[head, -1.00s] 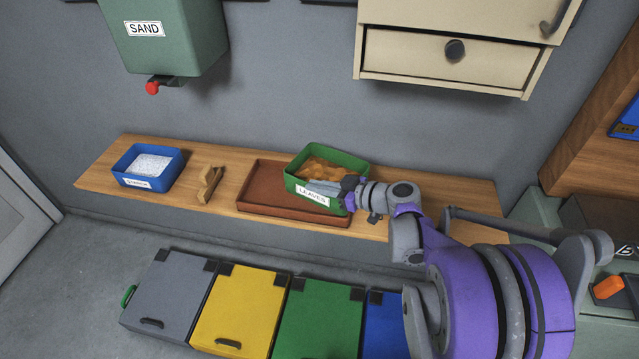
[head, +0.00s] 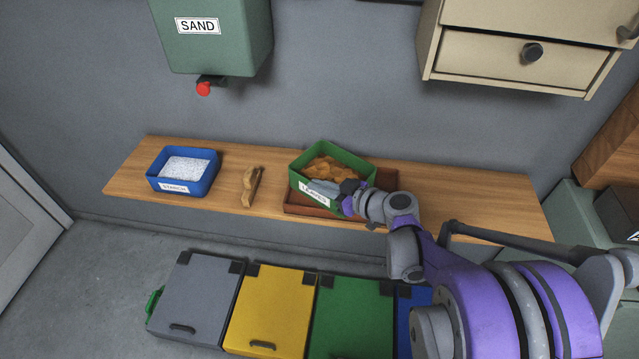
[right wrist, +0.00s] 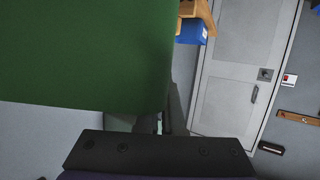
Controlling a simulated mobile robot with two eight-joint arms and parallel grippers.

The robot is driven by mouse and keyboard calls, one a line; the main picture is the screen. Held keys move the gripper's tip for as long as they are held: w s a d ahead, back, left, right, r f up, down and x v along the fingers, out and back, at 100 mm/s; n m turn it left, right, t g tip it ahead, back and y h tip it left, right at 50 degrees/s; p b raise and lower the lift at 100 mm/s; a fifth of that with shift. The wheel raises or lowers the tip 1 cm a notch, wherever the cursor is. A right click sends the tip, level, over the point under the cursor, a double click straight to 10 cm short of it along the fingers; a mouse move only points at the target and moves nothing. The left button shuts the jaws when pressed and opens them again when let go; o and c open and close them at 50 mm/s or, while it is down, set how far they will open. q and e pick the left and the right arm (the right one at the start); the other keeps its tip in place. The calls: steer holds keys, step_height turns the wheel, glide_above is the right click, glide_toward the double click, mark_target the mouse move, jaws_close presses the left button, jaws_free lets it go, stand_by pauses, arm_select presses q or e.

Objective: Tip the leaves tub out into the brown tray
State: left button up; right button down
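The green leaves tub (head: 347,157), with a white LEAVES label and brown leaves inside (head: 328,171), is held above the brown tray (head: 386,180) on the wooden shelf. The tub looks slightly tilted and covers most of the tray; the leaves are still in it. My right gripper (head: 343,192) is shut on the tub at its front right side. In the right wrist view the tub's green wall (right wrist: 85,55) fills the upper left. The fingertips are partly hidden. My left gripper is not in view.
A blue starch tub (head: 183,171) with white contents and a small wooden object (head: 251,186) stand left on the shelf (head: 450,190). A green sand dispenser (head: 212,45) and a cream drawer cabinet (head: 510,60) hang above. Coloured lidded bins (head: 270,310) stand below.

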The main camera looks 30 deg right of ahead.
steer(key=shift+w+a, duration=0.1)
steer(key=shift+a, duration=0.05)
steer(key=shift+d+r+m+y+b, duration=0.15)
steer(key=shift+d+m+y, duration=0.1)
steer(key=shift+m, duration=0.3)
steer(key=shift+d+r+m+y+b, duration=0.15)
steer(key=shift+m+y, duration=0.1)
steer(key=shift+m, duration=0.3)
steer(key=shift+w+d+r+m+y, duration=1.15)
steer(key=shift+d+r+m+y, duration=0.45)
steer(key=shift+d+r+m, duration=1.35)
steer(key=w+d+f+m+y+b, duration=0.1)
steer(key=d+m+b, duration=0.1)
steer(key=d+m, duration=0.2)
steer(key=w+d+f+m+t+b, duration=0.1)
steer(key=w+d+f+m+b, duration=0.1)
steer(key=d+m, duration=0.3)
steer(key=shift+w+d+y+b, duration=0.3)
steer(key=shift+d+y+b, duration=0.15)
steer(key=shift+d, duration=0.25)
stand_by(0.5)
steer(key=shift+d+f+m, duration=0.1)
steer(key=shift+m, duration=0.15)
stand_by(1.5)
